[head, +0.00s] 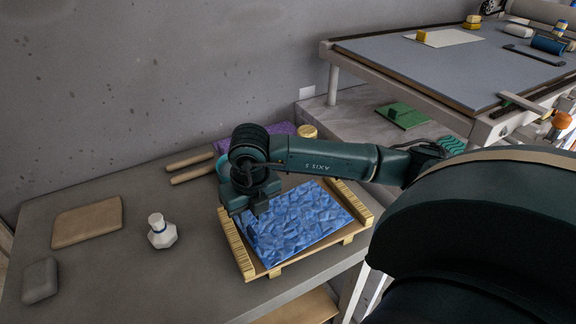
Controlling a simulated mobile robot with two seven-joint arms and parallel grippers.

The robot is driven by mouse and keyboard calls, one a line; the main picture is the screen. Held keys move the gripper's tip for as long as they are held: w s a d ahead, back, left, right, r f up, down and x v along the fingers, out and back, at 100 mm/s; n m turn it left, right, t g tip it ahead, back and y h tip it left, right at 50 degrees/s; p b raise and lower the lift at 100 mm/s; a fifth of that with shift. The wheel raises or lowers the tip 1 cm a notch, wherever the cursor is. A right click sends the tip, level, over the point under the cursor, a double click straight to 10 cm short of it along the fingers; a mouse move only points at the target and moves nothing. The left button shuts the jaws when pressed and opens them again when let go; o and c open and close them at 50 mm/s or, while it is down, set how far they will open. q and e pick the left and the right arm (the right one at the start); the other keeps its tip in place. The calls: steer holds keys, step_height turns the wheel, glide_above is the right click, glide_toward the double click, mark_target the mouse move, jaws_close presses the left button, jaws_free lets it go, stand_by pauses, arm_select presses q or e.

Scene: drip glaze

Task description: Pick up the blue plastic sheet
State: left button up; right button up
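The blue plastic sheet (300,226) is a crinkled, faceted rectangle. It lies on a wooden rack (236,250) with pale slatted side rails, near the front edge of the grey table. My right arm comes in from the right, and its gripper (250,208) points down over the sheet's upper left corner. The gripper hides that corner. The fingers are small and dark, and I cannot tell whether they are open or shut, or whether they touch the sheet. My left gripper is not in view.
A white bottle (161,232), a tan board (88,221) and a grey block (40,280) stand on the table at left. Wooden rollers (190,161) and a purple sheet (228,142) lie behind my gripper. A press table (430,62) stands at upper right, with a green block (403,115) below.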

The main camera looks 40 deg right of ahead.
mark_target(252, 230)
steer(key=shift+w+f+p, duration=0.15)
steer(key=shift+f+p, duration=0.2)
steer(key=shift+f, duration=1.2)
steer(key=shift+w+f+p, duration=0.1)
steer(key=shift+f+p, duration=0.25)
steer(key=shift+f, duration=1.2)
steer(key=shift+c, duration=0.3)
jaws_close()
